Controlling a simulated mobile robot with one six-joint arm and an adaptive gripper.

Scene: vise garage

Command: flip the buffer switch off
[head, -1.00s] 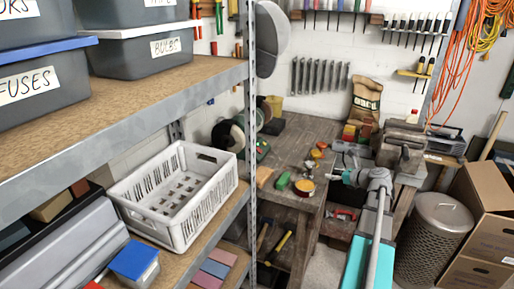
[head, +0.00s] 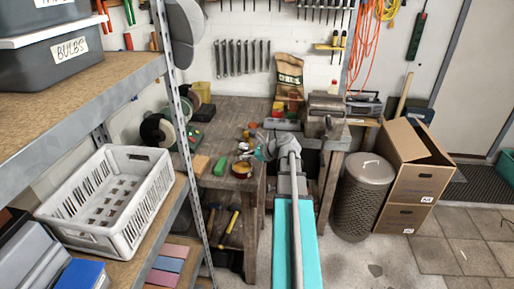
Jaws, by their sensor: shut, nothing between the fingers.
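The buffer (head: 157,131), with dark round wheels, stands at the left rear of the wooden workbench (head: 233,118), partly behind the shelf post. A green part with small marks (head: 193,137) shows by its base. The switch is too small to make out, so I cannot tell its position. My gripper (head: 259,154) is small in the head view, at the end of my arm over the right-middle of the bench. It is shut and empty, to the right of the buffer and apart from it.
A shelf post (head: 184,150) and a white crate (head: 110,200) stand at the left.

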